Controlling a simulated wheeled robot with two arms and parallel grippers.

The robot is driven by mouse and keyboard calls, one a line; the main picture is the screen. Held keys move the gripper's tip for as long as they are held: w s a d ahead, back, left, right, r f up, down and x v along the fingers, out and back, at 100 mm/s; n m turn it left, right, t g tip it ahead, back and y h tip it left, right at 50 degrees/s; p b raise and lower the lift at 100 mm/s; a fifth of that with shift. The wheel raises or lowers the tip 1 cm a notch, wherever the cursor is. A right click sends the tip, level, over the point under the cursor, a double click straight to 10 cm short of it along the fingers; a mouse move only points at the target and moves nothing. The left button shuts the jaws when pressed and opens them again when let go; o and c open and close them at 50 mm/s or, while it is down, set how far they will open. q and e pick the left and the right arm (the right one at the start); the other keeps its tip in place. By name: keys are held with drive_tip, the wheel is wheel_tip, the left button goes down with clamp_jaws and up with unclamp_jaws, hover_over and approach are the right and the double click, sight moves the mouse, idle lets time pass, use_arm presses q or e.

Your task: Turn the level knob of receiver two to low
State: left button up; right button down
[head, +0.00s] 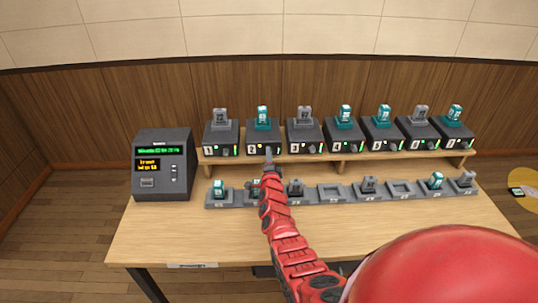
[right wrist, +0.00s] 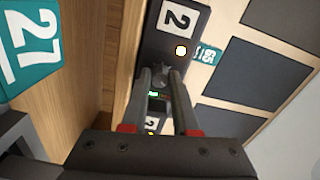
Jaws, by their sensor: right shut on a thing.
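Receiver two (head: 252,137) is a dark box with a white "2" label, second from the left on the raised shelf, with a teal numbered pack standing in its top. Its front panel (right wrist: 175,48) fills the middle of the right wrist view, with a lit yellow-white lamp beside the label. Its level knob (right wrist: 160,74) is small, dark and ridged, and sits between my right fingertips. My right gripper (head: 268,158) reaches up to the receiver's front from below and is shut on the knob. The knob's pointer direction is too small to tell. My left gripper is out of view.
Other receivers (head: 303,137) stand closely on both sides along the shelf. A charging row (head: 333,194) with several grey and teal packs lies in front. A grey console (head: 161,165) with green and yellow displays stands at the left. The table's front (head: 190,240) is clear.

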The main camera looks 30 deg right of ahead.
drive_tip(key=shift+s+d+n+b, duration=0.1)
drive_tip(key=shift+n+b, duration=1.55)
drive_tip(key=shift+n, duration=6.8)
drive_tip(key=shift+s+d+n+b, duration=0.1)
drive_tip(key=shift+n+b, duration=1.55)
drive_tip(key=shift+n, duration=6.8)
